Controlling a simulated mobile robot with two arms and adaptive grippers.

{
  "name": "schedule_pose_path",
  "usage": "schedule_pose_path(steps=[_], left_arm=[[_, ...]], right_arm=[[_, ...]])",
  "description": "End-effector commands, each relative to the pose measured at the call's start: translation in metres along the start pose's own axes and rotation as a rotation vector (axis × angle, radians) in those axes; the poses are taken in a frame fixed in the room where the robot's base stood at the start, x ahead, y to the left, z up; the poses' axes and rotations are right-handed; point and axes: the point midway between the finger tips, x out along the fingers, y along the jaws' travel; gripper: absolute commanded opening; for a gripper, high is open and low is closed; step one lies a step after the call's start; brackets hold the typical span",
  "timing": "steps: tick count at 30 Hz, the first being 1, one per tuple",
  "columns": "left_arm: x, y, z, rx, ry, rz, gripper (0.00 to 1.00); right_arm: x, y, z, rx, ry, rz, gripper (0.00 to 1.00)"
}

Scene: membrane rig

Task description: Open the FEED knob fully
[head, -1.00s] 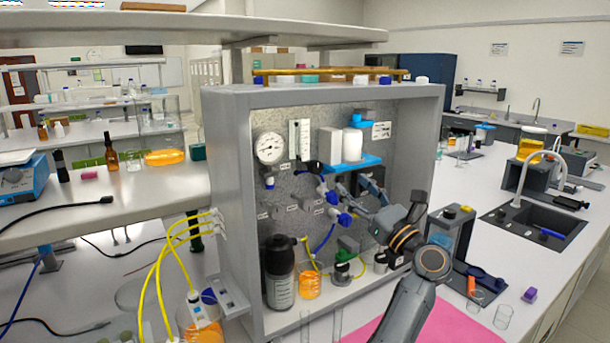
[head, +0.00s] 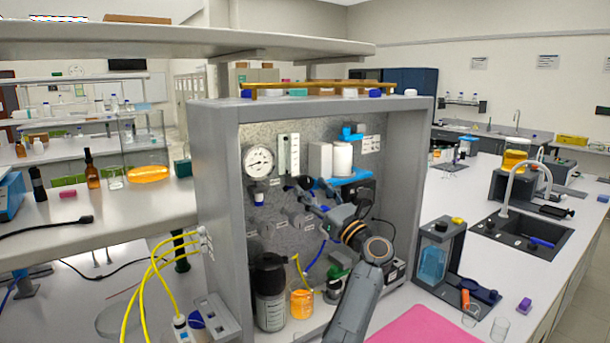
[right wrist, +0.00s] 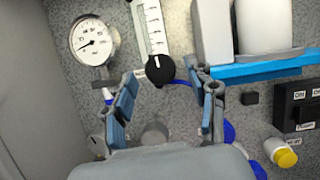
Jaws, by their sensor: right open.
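A black round knob (right wrist: 160,70) with a white pointer mark sits below a clear flow tube in the right wrist view. It also shows in the head view (head: 305,183), just beyond my right gripper. I cannot read a FEED label on it. My right gripper (right wrist: 166,88) is open, its two blue-padded fingers on either side below the knob; the gap between them is empty. In the head view my right gripper (head: 318,203) reaches into the grey cabinet from the lower right. My left gripper is not in view.
The grey cabinet (head: 215,190) walls in the panel. A gauge (head: 258,161), the flow tube (head: 289,155), grey valves (head: 267,230) and a blue shelf (head: 345,177) surround the gripper. A dark bottle (head: 270,295) and an orange jar (head: 301,300) stand below.

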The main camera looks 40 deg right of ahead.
Motion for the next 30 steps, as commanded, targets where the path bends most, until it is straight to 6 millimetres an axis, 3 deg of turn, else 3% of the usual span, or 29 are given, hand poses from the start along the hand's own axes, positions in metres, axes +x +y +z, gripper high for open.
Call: schedule_pose_path(steps=[6,18,19,27,30], left_arm=[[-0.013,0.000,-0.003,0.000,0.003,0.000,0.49],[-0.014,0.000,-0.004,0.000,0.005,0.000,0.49],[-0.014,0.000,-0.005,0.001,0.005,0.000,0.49],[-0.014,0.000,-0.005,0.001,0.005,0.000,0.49],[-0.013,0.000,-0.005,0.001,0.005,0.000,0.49]], right_arm=[[0.031,0.000,0.002,0.001,0.000,0.000,0.57],[0.038,0.000,0.000,-0.001,0.001,0.000,0.57],[0.038,0.000,0.000,-0.001,0.001,0.000,0.55],[0.038,0.000,0.000,-0.001,0.001,0.000,0.03],[0.038,0.000,-0.001,-0.002,0.001,0.001,0.03]])
